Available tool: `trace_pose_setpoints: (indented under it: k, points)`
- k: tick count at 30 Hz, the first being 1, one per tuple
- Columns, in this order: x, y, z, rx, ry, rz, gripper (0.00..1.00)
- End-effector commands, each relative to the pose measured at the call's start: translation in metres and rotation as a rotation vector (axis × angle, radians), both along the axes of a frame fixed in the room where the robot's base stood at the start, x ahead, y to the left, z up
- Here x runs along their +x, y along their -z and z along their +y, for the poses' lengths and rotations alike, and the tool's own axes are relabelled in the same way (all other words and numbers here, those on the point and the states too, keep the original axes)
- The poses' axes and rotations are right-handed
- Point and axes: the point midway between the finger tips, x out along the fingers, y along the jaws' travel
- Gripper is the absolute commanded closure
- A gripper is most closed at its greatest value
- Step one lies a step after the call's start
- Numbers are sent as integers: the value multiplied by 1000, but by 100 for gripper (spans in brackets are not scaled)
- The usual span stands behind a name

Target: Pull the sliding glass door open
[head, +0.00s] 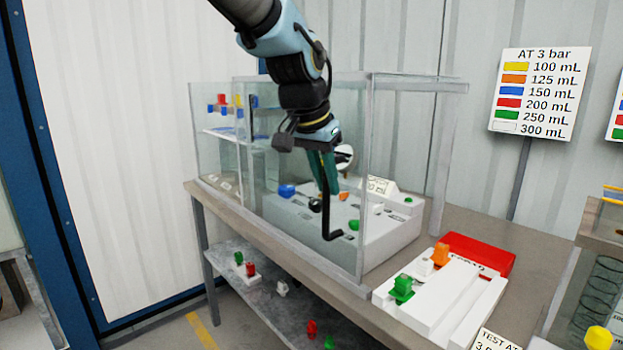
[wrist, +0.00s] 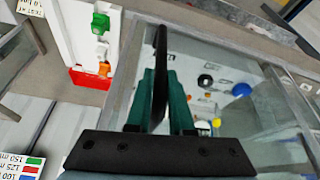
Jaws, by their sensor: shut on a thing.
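The sliding glass door (head: 300,235) is a clear pane in a grey frame at the front of a glass enclosure on the workbench. A black bar handle (head: 326,222) stands upright on it, its lower end bent like a hook. My gripper (head: 328,178) has green fingers and reaches down from above, closed around the handle's upper part. In the wrist view, the black handle (wrist: 160,75) sits between the two green fingers (wrist: 160,105). The fingers hide part of the handle. I cannot tell how far the door stands open.
Inside the enclosure is a white panel (head: 385,238) with coloured knobs. A white block with green and orange pieces (head: 440,292) and a red tray (head: 478,252) stand to its right. A lower shelf (head: 290,305) holds small pieces. A volume sign (head: 540,92) stands behind.

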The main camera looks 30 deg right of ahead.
Motion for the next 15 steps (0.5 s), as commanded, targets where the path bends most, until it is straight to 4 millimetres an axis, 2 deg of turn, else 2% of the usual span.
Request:
trace_pose_setpoints:
  k: [4,15]
  points:
    - [-8,0,-2,0,2,-1,100]
    - [-9,0,-2,0,0,0,100]
